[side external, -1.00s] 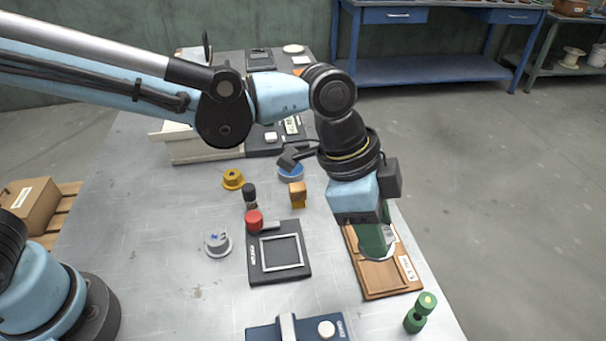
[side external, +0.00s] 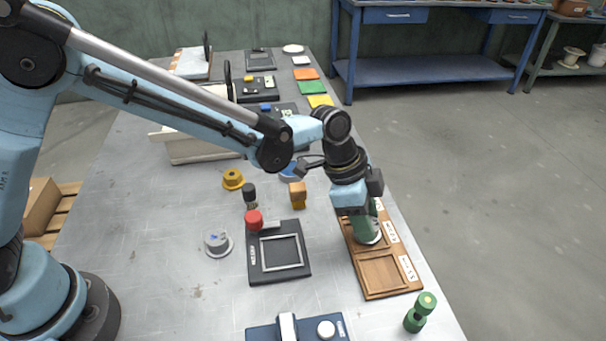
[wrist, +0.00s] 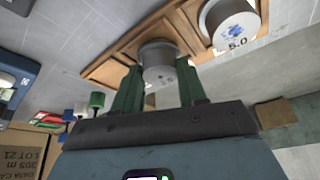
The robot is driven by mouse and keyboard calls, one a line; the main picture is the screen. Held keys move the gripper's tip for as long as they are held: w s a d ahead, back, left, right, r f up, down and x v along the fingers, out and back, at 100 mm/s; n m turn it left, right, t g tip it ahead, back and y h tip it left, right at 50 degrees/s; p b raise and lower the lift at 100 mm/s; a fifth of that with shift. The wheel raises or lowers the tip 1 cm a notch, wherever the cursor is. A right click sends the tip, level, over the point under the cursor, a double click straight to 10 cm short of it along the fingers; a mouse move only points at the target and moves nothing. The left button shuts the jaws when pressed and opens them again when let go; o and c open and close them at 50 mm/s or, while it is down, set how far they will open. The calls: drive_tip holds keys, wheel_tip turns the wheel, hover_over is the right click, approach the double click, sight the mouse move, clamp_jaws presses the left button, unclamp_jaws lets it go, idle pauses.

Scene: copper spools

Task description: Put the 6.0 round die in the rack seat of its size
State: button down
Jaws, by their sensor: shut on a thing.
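A grey round die (wrist: 158,60) sits between the green fingers of my gripper (wrist: 158,78) in the wrist view; its marking is too small to read. My gripper (side external: 368,236) is shut on it, low over the middle of the wooden rack (side external: 378,292). In the side view the fingers mostly hide the held die, with a pale edge (side external: 371,241) showing below them. I cannot tell whether it touches the rack. The rack's near seat is an empty square recess. Another grey die marked 5.0 (wrist: 235,24) stands at the rack's other end in the wrist view.
A grey flanged piece (side external: 217,244) and a black framed plate (side external: 280,252) lie left of the rack. A green spool-like piece (side external: 420,312) stands near the rack's front end. A red-topped piece (side external: 254,220) and an orange block (side external: 298,193) stand behind the plate.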

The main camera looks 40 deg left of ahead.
drive_tip(key=shift+f, duration=0.25)
drive_tip(key=c, duration=0.6)
unclamp_jaws()
drive_tip(key=shift+r, duration=0.45)
drive_tip(key=v, duration=1.1)
drive_tip(key=s+a+n+t+y, duration=0.1)
drive_tip(key=s+a+n, duration=0.3)
drive_tip(key=a, duration=0.4)
drive_tip(key=s+a+n+t+y, duration=0.2)
drive_tip(key=s+a+n+t, duration=0.1)
drive_tip(key=a, duration=0.5)
drive_tip(key=s+a+n+t+y, duration=0.1)
drive_tip(key=s+a+n, duration=0.4)
drive_tip(key=a+n, duration=0.2)
drive_tip(key=shift+a+r+t, duration=0.35)
drive_tip(key=shift+a+t, duration=0.05)
drive_tip(key=shift+a, duration=0.2)
